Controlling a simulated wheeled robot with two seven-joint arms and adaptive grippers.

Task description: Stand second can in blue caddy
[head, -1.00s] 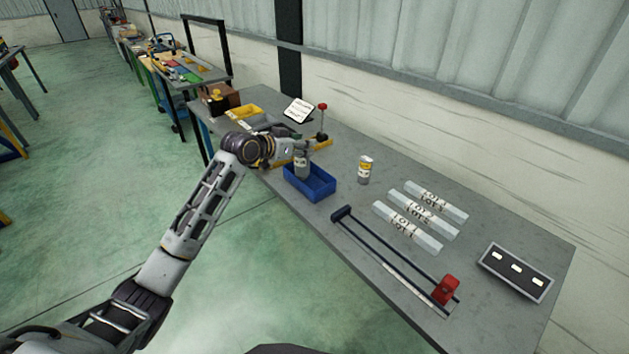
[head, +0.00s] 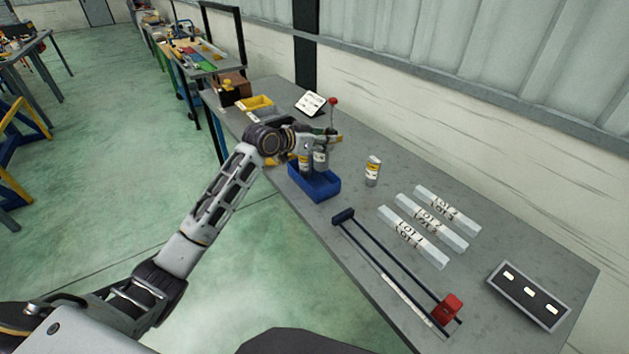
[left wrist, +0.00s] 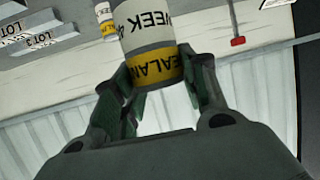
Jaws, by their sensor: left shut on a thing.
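The blue caddy (head: 318,191) sits near the table's front edge. A can with a yellowish label (head: 305,163) stands in or over its left part, partly hidden by my gripper. My left gripper (head: 322,143) is shut on a second can (head: 321,160), above the caddy's back part. In the left wrist view this can (left wrist: 150,35), with white and yellow bands, is between the fingers (left wrist: 160,85). I cannot tell whether its base touches the caddy floor. Another can (head: 372,171) stands on the table right of the caddy. My right gripper is not in view.
Several lot-marked clear blocks (head: 428,222) lie on the grey table (head: 480,185). A rail with a red block (head: 446,308) runs along the front, and a dark tray (head: 529,293) is at right.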

